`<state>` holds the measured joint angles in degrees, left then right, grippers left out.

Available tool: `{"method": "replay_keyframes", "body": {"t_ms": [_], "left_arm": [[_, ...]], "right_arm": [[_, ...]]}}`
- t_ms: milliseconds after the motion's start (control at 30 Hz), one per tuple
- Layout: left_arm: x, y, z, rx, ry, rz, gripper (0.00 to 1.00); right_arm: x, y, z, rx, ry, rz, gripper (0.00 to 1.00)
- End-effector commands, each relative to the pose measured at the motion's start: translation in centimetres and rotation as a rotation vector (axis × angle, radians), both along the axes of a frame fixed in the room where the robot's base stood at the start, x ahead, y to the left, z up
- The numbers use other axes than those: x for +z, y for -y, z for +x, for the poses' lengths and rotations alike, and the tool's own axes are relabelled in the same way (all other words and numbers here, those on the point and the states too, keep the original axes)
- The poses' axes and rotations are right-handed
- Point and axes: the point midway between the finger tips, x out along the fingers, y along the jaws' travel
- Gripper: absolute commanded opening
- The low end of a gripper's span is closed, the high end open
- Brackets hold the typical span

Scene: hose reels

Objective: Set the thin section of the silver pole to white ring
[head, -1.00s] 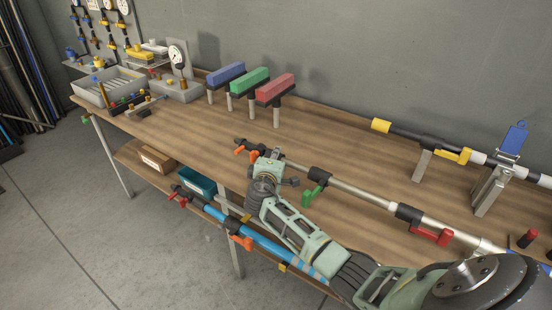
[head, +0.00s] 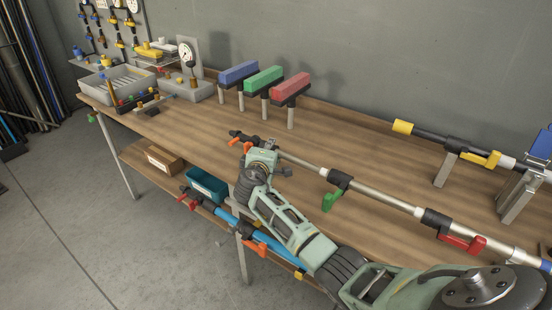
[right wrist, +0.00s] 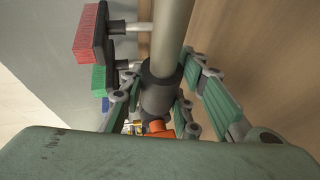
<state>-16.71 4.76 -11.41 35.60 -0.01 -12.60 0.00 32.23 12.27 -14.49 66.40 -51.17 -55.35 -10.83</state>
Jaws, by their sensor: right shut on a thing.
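The silver pole (head: 385,198) runs along the front of the bench, with a green lever clamp (head: 332,199) and a red lever clamp (head: 463,242) on black collars. Its thin section (head: 300,162) extends left from the green clamp to a black end piece with an orange lever (head: 237,143). My right gripper (head: 266,147) is shut on the pole near that end. In the right wrist view, the gripper's fingers (right wrist: 170,98) lie either side of the black collar (right wrist: 160,92), beside the orange lever (right wrist: 157,127). I cannot make out a white ring. My left gripper is out of view.
Blue, green and red blocks (head: 263,79) stand on posts behind. A black-and-white pole with yellow clamps (head: 480,158) rests on stands at right. A blue pole (head: 225,222), teal bin (head: 207,186) and brown box (head: 163,161) are below. The middle benchtop is clear.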

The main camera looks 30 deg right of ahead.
Motion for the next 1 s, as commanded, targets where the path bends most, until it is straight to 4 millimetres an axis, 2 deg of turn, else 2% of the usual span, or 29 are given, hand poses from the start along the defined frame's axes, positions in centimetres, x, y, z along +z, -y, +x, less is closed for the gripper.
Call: {"method": "replay_keyframes", "body": {"t_ms": [100,267,300,500,733,800,1000], "left_arm": [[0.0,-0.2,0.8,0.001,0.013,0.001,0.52],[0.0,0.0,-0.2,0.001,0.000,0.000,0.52],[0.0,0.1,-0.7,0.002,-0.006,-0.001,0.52],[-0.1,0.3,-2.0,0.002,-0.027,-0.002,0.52],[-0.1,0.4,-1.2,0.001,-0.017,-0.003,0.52],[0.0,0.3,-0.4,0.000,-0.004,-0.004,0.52],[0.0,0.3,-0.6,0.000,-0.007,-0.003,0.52]], "right_arm": [[-0.4,-0.1,-0.1,-0.001,-0.007,0.003,0.00],[-0.4,-0.1,-0.1,-0.001,-0.007,0.004,0.00],[-0.4,-0.1,-0.1,-0.001,-0.007,0.004,0.31],[-0.3,-0.1,-0.1,0.000,-0.007,0.003,0.48],[-0.3,-0.1,-0.1,0.000,-0.007,0.001,0.49],[-0.3,-0.1,-0.1,0.001,-0.007,0.001,0.49],[-0.1,-1.1,-1.0,0.002,-0.006,0.002,0.49]]}}
